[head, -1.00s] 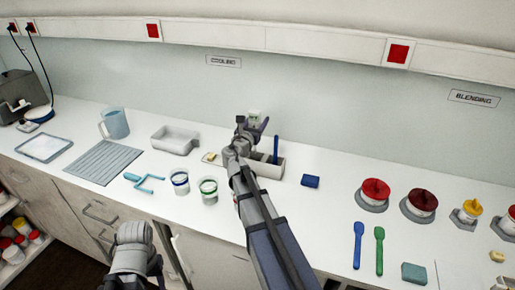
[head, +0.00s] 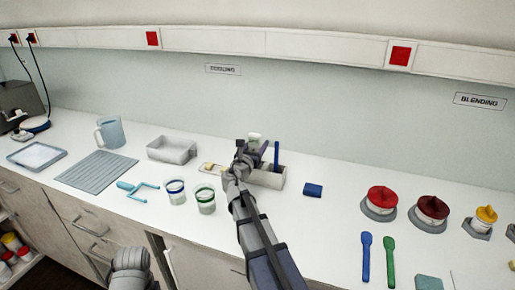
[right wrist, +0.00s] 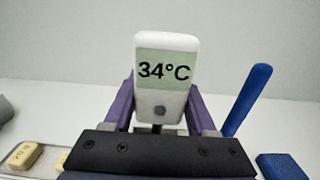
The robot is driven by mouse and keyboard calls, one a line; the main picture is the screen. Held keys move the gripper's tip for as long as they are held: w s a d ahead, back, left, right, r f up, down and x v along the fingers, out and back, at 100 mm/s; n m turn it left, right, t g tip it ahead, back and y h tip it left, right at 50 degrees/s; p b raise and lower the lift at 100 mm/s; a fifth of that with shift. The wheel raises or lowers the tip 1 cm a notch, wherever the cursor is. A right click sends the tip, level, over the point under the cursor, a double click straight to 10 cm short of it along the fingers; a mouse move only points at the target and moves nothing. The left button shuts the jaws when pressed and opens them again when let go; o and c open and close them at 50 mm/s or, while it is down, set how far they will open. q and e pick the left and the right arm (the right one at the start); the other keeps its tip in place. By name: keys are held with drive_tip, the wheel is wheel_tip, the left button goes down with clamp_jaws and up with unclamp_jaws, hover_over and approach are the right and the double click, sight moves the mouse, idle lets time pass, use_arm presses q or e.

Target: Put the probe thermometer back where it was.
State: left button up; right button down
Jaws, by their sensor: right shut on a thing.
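The probe thermometer (right wrist: 166,75) has a white head reading 34°C and stands upright between the purple fingers of my right gripper (right wrist: 160,108) in the right wrist view. In the head view the thermometer's head (head: 254,137) shows just above my right gripper (head: 252,150), which is shut on it. Both are over the left part of a grey holder (head: 268,181) at the back of the counter. The arm hides the probe's lower end, so I cannot tell whether it is in the holder. My left gripper (head: 130,280) is at the bottom edge, cut off.
A blue stick (head: 276,154) stands in the holder's right part. A blue block (head: 313,190) lies to its right. Two small tubs (head: 205,200) stand in front left, with a grey tray (head: 172,148) behind. Red-lidded jars (head: 382,199) and spatulas are further right.

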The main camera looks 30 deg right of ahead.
drive_tip(key=shift+f, duration=0.15)
drive_tip(key=shift+c, duration=1)
unclamp_jaws()
drive_tip(key=shift+s+a+r, duration=0.1)
drive_tip(key=shift+r, duration=0.15)
drive_tip(key=v, duration=1.1)
drive_tip(key=shift+s+a, duration=0.3)
